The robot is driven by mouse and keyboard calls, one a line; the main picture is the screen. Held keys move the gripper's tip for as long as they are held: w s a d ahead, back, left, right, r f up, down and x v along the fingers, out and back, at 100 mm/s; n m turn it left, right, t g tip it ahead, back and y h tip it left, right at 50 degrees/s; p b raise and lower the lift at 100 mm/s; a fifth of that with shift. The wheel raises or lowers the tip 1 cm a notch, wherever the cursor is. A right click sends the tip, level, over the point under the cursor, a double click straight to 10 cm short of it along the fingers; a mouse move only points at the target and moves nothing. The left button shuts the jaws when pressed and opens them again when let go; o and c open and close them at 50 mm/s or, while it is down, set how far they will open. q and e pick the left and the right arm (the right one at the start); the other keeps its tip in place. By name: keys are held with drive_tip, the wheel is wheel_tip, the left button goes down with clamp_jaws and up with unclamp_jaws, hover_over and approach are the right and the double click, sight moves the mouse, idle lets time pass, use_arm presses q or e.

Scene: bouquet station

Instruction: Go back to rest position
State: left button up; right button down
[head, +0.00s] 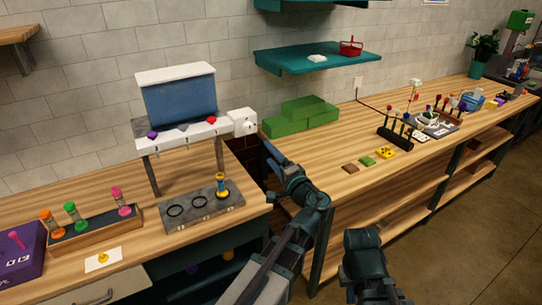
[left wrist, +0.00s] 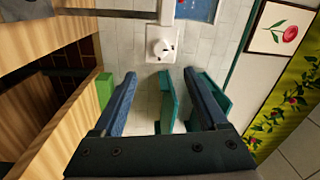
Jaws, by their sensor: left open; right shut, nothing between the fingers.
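My left gripper (head: 268,153) is over the gap between the two wooden counters in the head view, pointing toward the wall. In the left wrist view its two blue fingers (left wrist: 160,75) are spread apart with nothing between them. In the head view my right arm shows only as dark links at the bottom, right of centre. Its fingers are not visible.
The left counter holds a ringed grey block (head: 202,207), a wooden rack (head: 95,236) of coloured tubes and a white-topped display stand (head: 178,95). The right counter (head: 330,160) has green boxes (head: 301,117) and several flower items. Teal shelves (head: 315,58) hang above.

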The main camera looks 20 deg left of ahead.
use_arm(q)
drive_tip(key=s+d+f+n+g+h, duration=0.25)
drive_tip(key=s+f+g, duration=0.2)
drive_tip(key=f, duration=0.35)
drive_tip(key=s+d+f+n+g+h, duration=0.1)
drive_tip(key=s+d+f+g+h, duration=0.15)
drive_tip(key=s+f+h, duration=0.4)
drive_tip(key=s+d+f+m+g+h, duration=0.1)
drive_tip(key=s+d+f+g+h, duration=0.3)
drive_tip(key=s+d+f, duration=0.5)
drive_tip(key=s+d+g, duration=0.1)
drive_tip(key=s+d, duration=0.1)
drive_tip(key=d, duration=0.2)
drive_tip(key=shift+g, duration=0.3)
